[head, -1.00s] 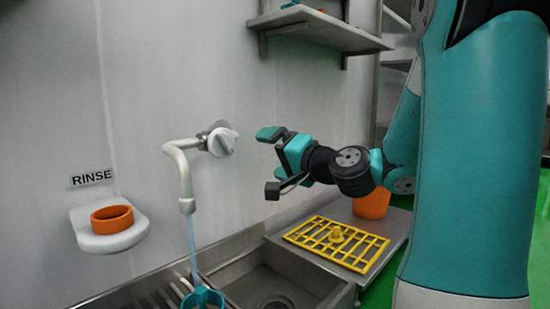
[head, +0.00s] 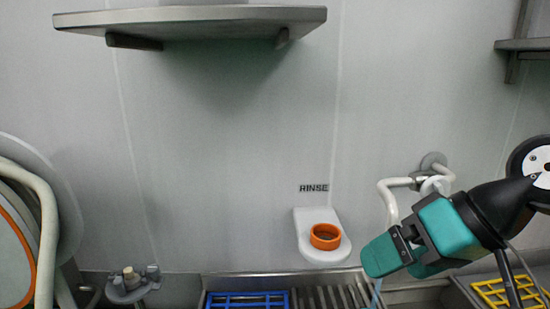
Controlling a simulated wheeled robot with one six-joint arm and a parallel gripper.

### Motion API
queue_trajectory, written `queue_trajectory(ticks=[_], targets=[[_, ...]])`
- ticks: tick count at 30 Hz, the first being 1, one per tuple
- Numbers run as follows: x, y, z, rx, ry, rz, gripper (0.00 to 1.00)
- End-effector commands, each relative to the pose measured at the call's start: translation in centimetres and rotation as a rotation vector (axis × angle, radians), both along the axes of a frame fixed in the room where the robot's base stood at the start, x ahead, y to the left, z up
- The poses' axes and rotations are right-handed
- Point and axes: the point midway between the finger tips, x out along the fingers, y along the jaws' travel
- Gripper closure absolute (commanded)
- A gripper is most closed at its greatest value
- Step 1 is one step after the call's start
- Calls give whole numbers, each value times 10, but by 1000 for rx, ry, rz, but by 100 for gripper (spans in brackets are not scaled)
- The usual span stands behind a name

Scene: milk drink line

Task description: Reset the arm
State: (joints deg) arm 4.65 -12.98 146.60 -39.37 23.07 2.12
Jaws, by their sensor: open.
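My gripper (head: 397,268) is at the lower right of the head view, teal with a black wrist and pointing left and down. Its jaws are open, and I see nothing held between them. My forearm (head: 495,210) runs from it to the right edge. The gripper overlaps the lower part of the white tap pipe (head: 386,195) in the picture; whether they touch I cannot tell. A thin blue stream shows just below the jaws.
An orange ring (head: 326,237) sits in a white wall holder (head: 303,222) under the RINSE sign. A blue rack (head: 247,300) and a yellow rack (head: 492,292) show along the bottom. A metal shelf (head: 190,18) juts out above. White round equipment (head: 40,190) fills the left.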

Motion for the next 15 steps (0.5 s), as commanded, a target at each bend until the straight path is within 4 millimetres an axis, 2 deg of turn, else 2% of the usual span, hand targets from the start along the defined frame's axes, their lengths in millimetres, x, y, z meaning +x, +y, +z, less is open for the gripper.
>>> queue_trajectory(ticks=[1, 10, 15], targets=[[-15, 8, 22, -49, 25, 73, 2], [-84, 15, 64, -308, 152, 361, 2], [-80, 14, 99, -298, 153, 342, 2]])
